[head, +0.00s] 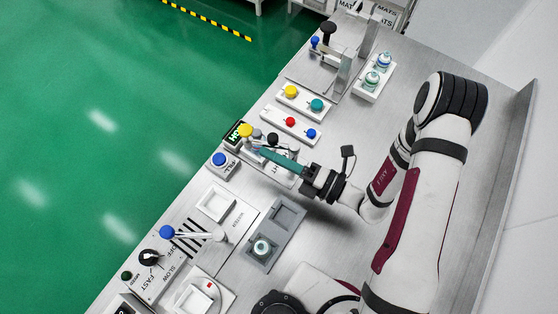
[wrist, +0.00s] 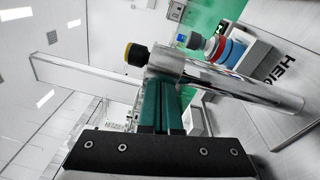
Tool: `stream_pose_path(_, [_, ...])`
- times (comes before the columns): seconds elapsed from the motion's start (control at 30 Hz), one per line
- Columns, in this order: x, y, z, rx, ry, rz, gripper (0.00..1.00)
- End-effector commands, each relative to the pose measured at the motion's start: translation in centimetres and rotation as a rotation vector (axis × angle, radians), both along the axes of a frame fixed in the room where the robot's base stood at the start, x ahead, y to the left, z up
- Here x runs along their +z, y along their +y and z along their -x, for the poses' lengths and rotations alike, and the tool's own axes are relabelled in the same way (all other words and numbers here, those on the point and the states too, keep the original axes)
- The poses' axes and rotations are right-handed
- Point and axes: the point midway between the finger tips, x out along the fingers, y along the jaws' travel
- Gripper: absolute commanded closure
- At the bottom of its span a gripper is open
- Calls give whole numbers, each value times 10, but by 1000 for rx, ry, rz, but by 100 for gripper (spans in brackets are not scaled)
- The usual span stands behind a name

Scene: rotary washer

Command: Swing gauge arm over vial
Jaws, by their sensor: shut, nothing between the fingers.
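My gripper (head: 264,152) has teal fingers and is at the small gauge station near the table's left edge in the head view. In the wrist view my gripper (wrist: 163,90) is shut and empty, with its fingertips close against a shiny metal bar. The yellow knob (head: 245,130) also shows in the head view. Whether fingers and bar touch is unclear. A teal-and-white vial (head: 262,247) stands upright in the grey tray (head: 283,217); the gauge arm is not over it.
Two more vials (head: 372,80) stand in a white rack at the back. A blue-knobbed lever (head: 195,235) is nearer. Bare metal table lies around the grey tray.

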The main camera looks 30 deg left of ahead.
Motion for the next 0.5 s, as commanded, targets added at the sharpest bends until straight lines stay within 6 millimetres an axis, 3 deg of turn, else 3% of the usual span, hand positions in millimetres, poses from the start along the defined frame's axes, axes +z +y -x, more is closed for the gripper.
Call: stream_pose_path(0.5, [0, 11, -11, -64, 1, 0, 100])
